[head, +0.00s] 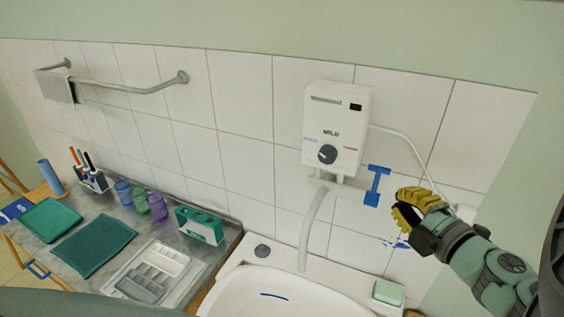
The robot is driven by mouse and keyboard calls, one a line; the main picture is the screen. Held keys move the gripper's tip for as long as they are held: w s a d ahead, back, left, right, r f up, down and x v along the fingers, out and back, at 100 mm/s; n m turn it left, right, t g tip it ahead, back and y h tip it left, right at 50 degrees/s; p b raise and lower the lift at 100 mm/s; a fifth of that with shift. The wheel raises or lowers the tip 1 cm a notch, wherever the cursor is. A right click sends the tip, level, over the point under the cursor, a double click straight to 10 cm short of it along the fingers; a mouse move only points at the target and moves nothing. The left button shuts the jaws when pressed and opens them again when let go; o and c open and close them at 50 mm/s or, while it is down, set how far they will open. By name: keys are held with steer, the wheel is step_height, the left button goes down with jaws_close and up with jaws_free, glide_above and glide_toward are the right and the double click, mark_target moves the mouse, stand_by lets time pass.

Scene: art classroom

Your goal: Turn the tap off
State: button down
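The tap's blue lever handle (376,186) sits at the right end of a white pipe under the white water heater (337,125). A pale spout (312,232) curves down from the heater toward the white sink (330,290). I cannot make out whether water is running. My gripper (396,205), with yellow ridged fingers, is just right of and slightly below the blue handle, apart from it in the picture. Its fingers curl inward toward each other; their tips overlap in this view, so their opening is unclear. I see nothing held.
A soap bar (388,292) rests at the sink's right side. Left of the sink, the counter holds a green-and-white box (199,226), several coloured cups, a cutlery tray (153,272) and green mats. A thin white cable runs down the tiled wall behind my gripper.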

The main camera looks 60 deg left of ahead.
mark_target(381, 173)
steer(key=p+x, duration=0.2)
steer(key=x, duration=0.2)
steer(key=w+p+x, duration=0.1)
steer(key=p+x, duration=0.1)
steer(key=x, duration=0.3)
steer(key=shift+w+r, duration=0.1)
steer(key=shift+w, duration=0.1)
steer(key=w+p, duration=0.1)
steer(key=p, duration=0.1)
steer(key=shift+w+r+p, duration=0.1)
steer(key=shift+w+p, duration=0.2)
steer(key=shift+w, duration=0.1)
steer(key=shift+w+a+p, duration=0.1)
steer(key=shift+a+p, duration=0.05)
steer(key=shift+p, duration=0.4)
steer(key=shift+a+f+p, duration=0.2)
steer(key=shift+f+p, duration=0.15)
